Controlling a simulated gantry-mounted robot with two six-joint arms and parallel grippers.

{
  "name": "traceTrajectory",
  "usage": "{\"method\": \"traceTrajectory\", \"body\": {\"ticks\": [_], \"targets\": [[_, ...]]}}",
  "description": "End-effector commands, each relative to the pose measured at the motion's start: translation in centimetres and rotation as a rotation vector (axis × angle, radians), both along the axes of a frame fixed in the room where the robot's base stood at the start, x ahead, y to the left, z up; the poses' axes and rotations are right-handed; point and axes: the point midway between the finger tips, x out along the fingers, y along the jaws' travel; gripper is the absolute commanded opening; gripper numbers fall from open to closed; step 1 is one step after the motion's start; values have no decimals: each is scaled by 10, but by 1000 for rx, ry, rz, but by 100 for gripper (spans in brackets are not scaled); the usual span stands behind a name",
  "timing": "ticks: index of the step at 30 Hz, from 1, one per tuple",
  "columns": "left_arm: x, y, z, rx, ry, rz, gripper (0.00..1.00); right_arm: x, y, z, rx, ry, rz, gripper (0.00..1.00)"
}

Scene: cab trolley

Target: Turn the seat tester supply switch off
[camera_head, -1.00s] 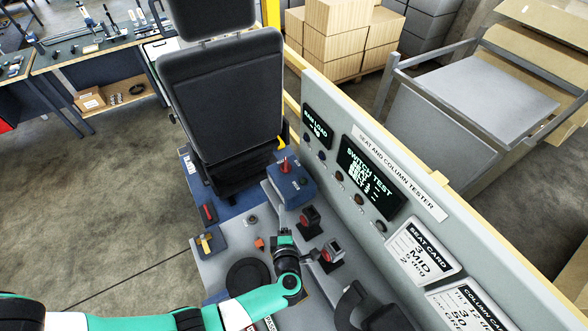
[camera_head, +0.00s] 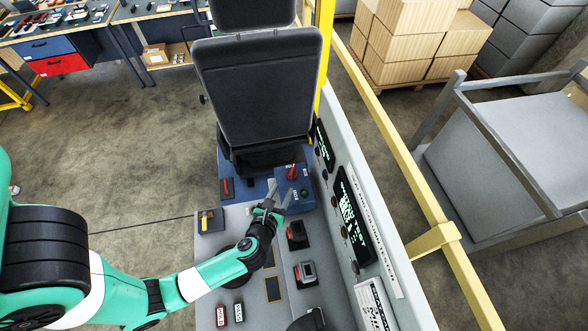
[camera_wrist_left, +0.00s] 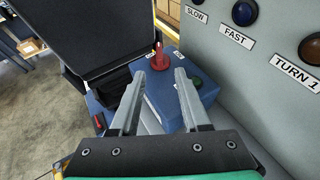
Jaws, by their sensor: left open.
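A red switch handle (camera_head: 292,172) stands upright on top of a blue box (camera_head: 306,199) in front of the black seat. In the left wrist view the red switch handle (camera_wrist_left: 160,58) shows just beyond and between my fingertips, with small white labels beside it that are too small to read. The blue box (camera_wrist_left: 158,102) also shows there, with a green button (camera_wrist_left: 196,83). My left gripper (camera_head: 277,192) is open and empty, near the box's front left side. It also shows in the left wrist view (camera_wrist_left: 160,76), apart from the handle. My right gripper is not in view.
The black seat (camera_head: 258,85) rises behind the box. A grey panel wall with a screen (camera_head: 354,217) stands close on the right. A yellow-handled block (camera_head: 208,218) and a red-handled one (camera_head: 227,188) sit left.

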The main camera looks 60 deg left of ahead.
Motion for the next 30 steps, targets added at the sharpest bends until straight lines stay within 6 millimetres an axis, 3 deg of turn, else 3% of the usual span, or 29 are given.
{"method": "traceTrajectory", "body": {"ticks": [12, 18, 25, 26, 30], "targets": [[53, 60, -34, 3, 2, 4, 46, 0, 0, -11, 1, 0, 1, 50], [65, 73, -40, 3, 2, 1, 46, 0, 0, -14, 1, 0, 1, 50], [66, 74, -41, 3, 2, -1, 46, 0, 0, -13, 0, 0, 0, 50], [66, 74, -41, 3, 2, -1, 44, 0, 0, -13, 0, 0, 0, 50], [66, 73, -41, 3, 2, -1, 19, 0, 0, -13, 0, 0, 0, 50]]}}
